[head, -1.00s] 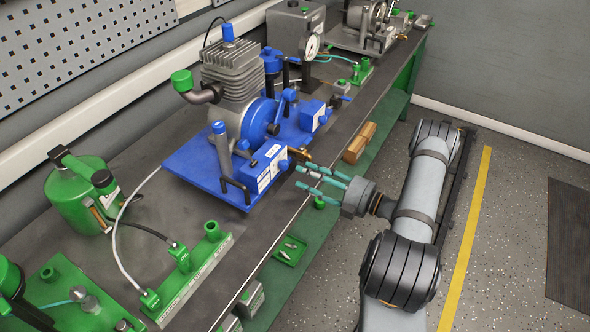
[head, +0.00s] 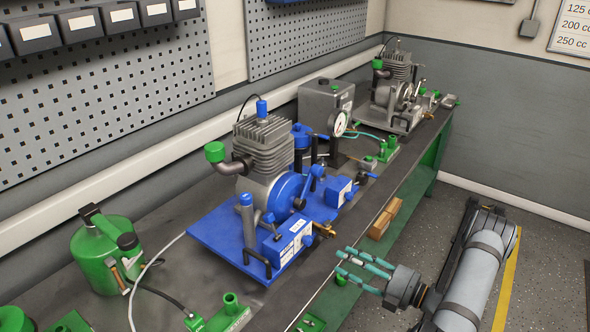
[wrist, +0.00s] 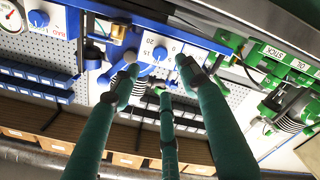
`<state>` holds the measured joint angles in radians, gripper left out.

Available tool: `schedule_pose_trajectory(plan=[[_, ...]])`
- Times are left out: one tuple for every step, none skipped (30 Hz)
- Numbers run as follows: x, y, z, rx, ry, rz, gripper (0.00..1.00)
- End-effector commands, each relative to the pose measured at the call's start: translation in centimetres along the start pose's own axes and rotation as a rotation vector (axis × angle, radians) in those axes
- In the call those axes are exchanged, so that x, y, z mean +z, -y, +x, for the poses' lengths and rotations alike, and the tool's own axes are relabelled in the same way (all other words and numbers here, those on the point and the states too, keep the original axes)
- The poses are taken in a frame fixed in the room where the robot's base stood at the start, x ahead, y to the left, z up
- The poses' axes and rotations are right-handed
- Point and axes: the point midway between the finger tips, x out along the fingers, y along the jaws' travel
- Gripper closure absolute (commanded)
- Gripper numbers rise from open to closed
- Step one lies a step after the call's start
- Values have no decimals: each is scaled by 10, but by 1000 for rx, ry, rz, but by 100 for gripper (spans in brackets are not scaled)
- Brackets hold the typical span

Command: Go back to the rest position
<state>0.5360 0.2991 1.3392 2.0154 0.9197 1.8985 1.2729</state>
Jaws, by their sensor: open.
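My gripper (head: 364,271) has teal fingers and is open and empty. In the head view it is in front of the bench edge, to the right of the blue engine stand (head: 212,236), and apart from it. In the wrist view the fingers (wrist: 157,80) reach toward a white panel with blue parts and a numbered dial (wrist: 150,55). Whether a fingertip touches the panel cannot be told there. My arm reaches in from the lower right.
A grey engine (head: 258,160) sits on the blue stand. A green can (head: 103,258) stands at the left, a pressure gauge (head: 340,123) behind the engine. A wooden block (head: 385,218) lies near the bench's front. The floor beyond the bench is clear.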

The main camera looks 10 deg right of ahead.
Motion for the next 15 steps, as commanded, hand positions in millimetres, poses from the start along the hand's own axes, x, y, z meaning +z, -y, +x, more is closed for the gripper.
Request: schedule_pose_trajectory(plan=[[-1,1,9,-3,-5,-1,56],[-2,1,14,-4,-6,-1,56],[-1,1,22,-3,-5,-1,56],[-2,1,28,-4,-5,-1,56],[-2,1,34,-4,-5,-1,56],[-2,1,42,-3,-5,-1,56],[-2,1,48,-3,-5,-1,56],[-1,1,54,-3,-4,-2,56],[-1,1,61,-3,-4,-2,56],[-1,1,67,-3,-4,-3,56],[-1,1,72,-3,-4,-2,56],[-1,1,79,-2,-4,-2,56],[-1,1,84,-2,-4,-1,56],[-1,0,88,-2,-2,-1,56],[0,0,93,-1,-2,-2,56]])
